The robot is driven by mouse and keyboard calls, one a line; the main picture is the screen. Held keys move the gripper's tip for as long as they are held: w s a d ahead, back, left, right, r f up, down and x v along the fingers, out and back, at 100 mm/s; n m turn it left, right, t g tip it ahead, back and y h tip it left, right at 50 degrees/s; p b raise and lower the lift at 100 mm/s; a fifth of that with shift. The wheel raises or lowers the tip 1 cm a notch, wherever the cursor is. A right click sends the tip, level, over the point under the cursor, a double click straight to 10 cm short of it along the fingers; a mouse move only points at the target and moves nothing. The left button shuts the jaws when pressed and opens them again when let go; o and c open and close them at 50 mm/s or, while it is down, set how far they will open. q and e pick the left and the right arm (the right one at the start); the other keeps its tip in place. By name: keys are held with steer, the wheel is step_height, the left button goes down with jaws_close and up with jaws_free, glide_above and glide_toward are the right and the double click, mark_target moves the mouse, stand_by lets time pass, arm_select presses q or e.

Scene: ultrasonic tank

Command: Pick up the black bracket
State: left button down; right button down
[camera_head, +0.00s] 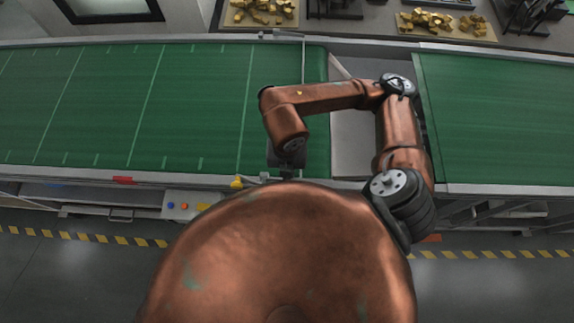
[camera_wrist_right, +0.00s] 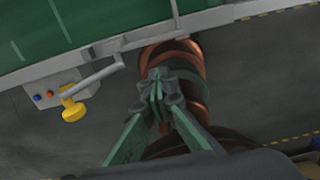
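I cannot pick out a single black bracket for certain. Dark, bracket-like parts (camera_head: 336,9) lie on the far counter at the top of the head view, too small to tell apart. My right gripper (camera_head: 287,162) hangs over the near edge of the green conveyor, partly hidden below its wrist. In the right wrist view, the right gripper (camera_wrist_right: 157,80) has its grey-green fingertips together, with nothing visible between them. Behind the fingers are copper-coloured parts of my own body. My left gripper is not in view.
The green conveyor (camera_head: 100,105) is bare at left; another green belt (camera_head: 500,120) lies at right. A control box (camera_head: 184,205) with coloured buttons and a yellow knob (camera_wrist_right: 73,110) sit at the near edge. Piles of brass-coloured parts (camera_head: 428,22) lie on the far counter.

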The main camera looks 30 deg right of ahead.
steer(key=c, duration=0.6)
jaws_free()
stand_by(0.3)
steer(key=shift+o, duration=0.2)
